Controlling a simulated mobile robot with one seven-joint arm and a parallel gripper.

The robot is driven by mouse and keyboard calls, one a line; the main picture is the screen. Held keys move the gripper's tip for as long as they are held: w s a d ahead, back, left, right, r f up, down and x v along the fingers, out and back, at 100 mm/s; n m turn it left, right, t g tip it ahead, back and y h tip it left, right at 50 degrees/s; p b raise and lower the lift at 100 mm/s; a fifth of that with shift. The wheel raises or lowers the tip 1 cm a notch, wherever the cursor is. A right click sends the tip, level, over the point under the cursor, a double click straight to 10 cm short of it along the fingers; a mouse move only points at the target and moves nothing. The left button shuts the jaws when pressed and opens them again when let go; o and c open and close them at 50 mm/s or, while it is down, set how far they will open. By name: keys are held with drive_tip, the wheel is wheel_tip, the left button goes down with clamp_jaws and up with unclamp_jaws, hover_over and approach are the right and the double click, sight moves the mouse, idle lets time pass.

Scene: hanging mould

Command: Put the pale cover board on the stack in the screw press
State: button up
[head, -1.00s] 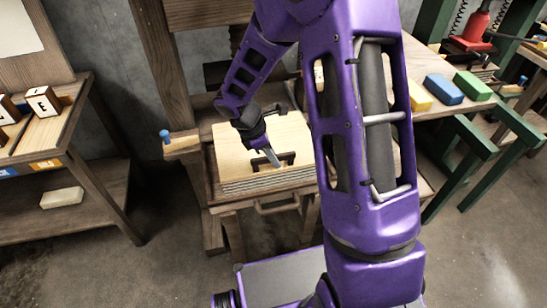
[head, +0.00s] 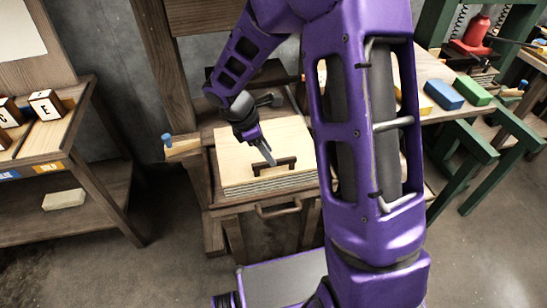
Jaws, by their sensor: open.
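The pale cover board (head: 238,151) lies flat on top of the stack (head: 262,188) in the wooden screw press (head: 213,198). A dark bracket-shaped handle (head: 274,170) stands on the board near its front. My gripper (head: 270,162) is over the board, just behind and to the left of the handle. Its fingers look clear of the handle, and it is open.
A shelf (head: 105,165) with lettered blocks (head: 46,104) stands at the left. At the right, a bench holds a blue block (head: 444,94) and a green block (head: 472,88).

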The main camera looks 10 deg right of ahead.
drive_tip(key=v, duration=0.7)
drive_tip(key=shift+p, duration=0.45)
drive_tip(key=shift+a+r, duration=0.1)
drive_tip(key=shift+r, duration=0.1)
